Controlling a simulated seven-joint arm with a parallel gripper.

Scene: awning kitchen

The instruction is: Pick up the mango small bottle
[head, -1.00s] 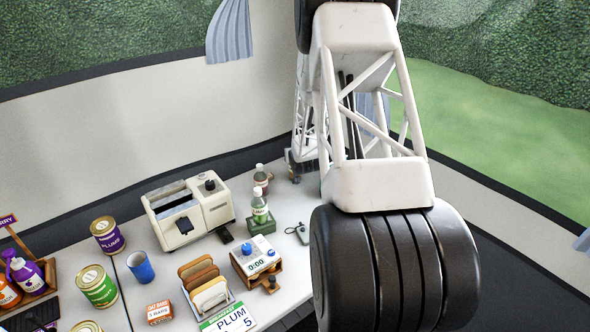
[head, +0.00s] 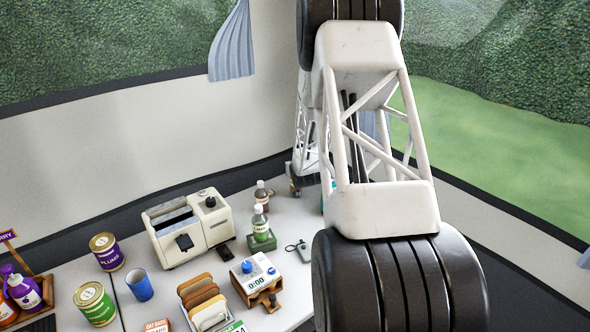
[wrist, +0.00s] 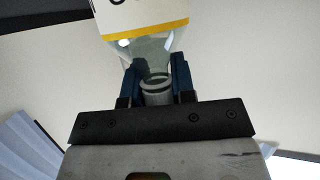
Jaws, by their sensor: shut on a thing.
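My gripper (wrist: 157,85) is in the wrist view, its two blue fingers shut on the neck of a small clear bottle (wrist: 153,50). The bottle has a white label with a yellow band; the lettering is cut off by the top edge, so I cannot read the name. The open-looking ring of its neck faces my palm. Pale wall is behind it and no table shows there. In the head view the far end of my arm is small, beyond the back of the table, and the held bottle cannot be made out clearly.
A brown bottle (head: 262,194) and a green-labelled bottle (head: 259,222) stand near the table's back edge, the latter on a green block (head: 262,241).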

